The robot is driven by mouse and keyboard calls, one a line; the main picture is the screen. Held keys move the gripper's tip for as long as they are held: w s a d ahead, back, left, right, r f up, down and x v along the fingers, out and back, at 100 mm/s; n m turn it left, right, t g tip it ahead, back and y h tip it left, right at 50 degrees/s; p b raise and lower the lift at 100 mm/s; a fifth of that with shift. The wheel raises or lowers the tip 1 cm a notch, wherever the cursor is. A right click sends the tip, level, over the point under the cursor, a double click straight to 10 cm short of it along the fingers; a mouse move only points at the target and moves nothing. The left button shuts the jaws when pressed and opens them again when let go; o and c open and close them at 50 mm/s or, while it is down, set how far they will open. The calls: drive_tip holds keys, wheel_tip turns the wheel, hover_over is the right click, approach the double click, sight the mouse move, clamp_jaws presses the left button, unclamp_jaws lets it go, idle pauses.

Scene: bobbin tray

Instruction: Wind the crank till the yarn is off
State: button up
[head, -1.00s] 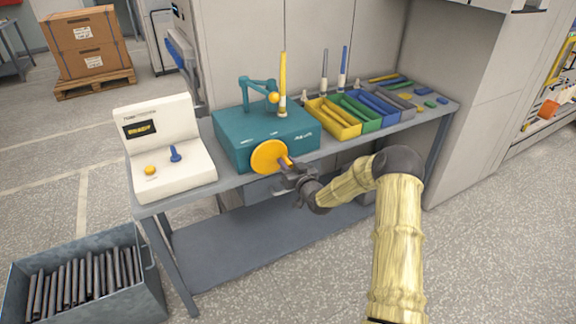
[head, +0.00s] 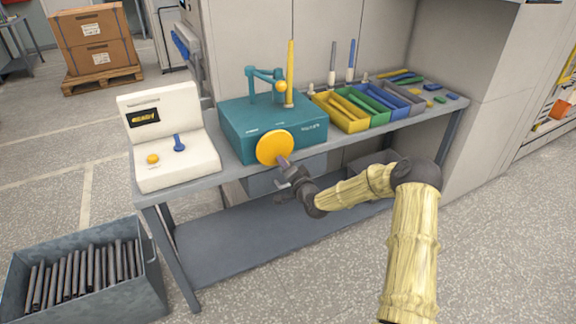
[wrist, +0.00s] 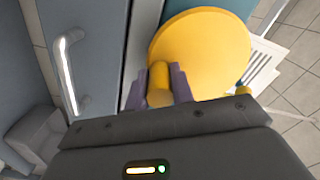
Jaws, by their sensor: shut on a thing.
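The crank is a yellow disc (head: 274,148) on the front of a teal winding machine (head: 250,140) on the bench. The disc also fills the upper right of the wrist view (wrist: 208,50). My gripper (head: 284,172) is at the disc's lower edge, shut on the crank's handle, a yellow knob (wrist: 160,84) between the two fingers in the wrist view. A tall yellow bobbin (head: 291,70) stands upright on top of the machine, beside a teal guide arm (head: 264,74) with a yellow ball. I cannot tell how much yarn is on the bobbin.
A white console (head: 170,150) with a blue lever stands left of the machine. Coloured trays (head: 352,126) with rods lie to its right on the grey bench (head: 226,180). A grey bin (head: 150,284) of dark rods is on the floor at left.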

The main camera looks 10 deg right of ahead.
sight(272, 162)
drive_tip(key=m, duration=0.1)
drive_tip(key=a+m, duration=0.1)
drive_tip(key=m, duration=0.1)
drive_tip(key=shift+s+a+f+m+b, duration=0.25)
drive_tip(key=shift+s+a+m+b, duration=0.05)
drive_tip(key=shift+m+b, duration=0.1)
drive_tip(key=shift+s+a+r+m, duration=0.1)
drive_tip(key=shift+a+m, duration=0.25)
drive_tip(key=shift+m, duration=0.55)
drive_tip(key=shift+s+a+r+m, duration=0.1)
drive_tip(key=shift+a+m, duration=0.25)
drive_tip(key=shift+m, duration=0.55)
drive_tip(key=o, duration=1)
drive_tip(key=shift+s, duration=0.1)
drive_tip(key=v, duration=1.7)
drive_tip(key=shift+s+r, duration=0.1)
